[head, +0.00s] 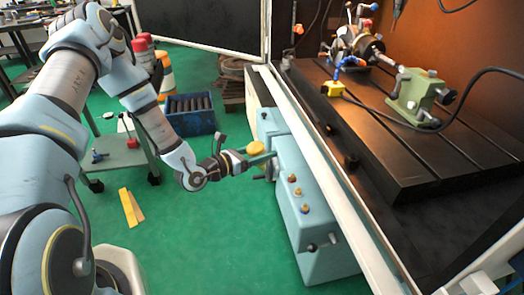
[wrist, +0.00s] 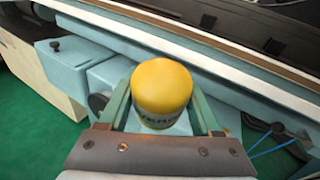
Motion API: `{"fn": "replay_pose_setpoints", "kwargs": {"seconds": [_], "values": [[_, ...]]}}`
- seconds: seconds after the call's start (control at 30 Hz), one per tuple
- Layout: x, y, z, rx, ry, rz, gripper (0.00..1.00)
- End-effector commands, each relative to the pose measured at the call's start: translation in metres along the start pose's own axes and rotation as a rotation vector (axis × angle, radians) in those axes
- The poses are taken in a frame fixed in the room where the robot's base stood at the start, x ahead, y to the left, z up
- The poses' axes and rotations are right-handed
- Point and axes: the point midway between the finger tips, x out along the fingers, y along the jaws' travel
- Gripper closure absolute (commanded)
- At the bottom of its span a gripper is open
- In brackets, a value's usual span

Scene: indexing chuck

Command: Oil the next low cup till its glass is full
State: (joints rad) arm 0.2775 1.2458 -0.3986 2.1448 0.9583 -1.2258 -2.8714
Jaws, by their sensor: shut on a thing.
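My gripper (head: 262,161) is beside the light blue housing, its green fingers shut on a can with a domed yellow top (head: 255,148). In the wrist view the yellow-topped can (wrist: 161,90) sits between the fingers of my gripper (wrist: 163,110), with partly hidden lettering on its side. No spout or tip of it is clear. Small brass-coloured cups stand in a row on the housing: one (head: 291,178), a second (head: 298,192) and a third (head: 304,208). Their glasses are too small to read for oil level. The cups cannot be made out in the wrist view.
The light blue housing (head: 318,240) runs along the machine's pale front rail (head: 335,165). A dark slotted table (head: 400,150) carries a chuck (head: 368,42) and a green tailstock (head: 416,95). A trolley (head: 118,150) and blue crate (head: 190,118) stand left. Green floor is open in front.

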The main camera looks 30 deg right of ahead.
Motion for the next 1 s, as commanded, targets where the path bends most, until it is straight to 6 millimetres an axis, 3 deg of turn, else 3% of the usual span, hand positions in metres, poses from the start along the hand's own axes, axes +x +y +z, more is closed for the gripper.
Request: {"fn": "replay_pose_setpoints", "kwargs": {"seconds": [0.17, 1.0], "values": [[0.004, -0.002, -0.003, 0.001, -0.001, 0.000, 1.00], [0.060, -0.024, -0.023, 0.000, -0.001, 0.001, 1.00]]}}
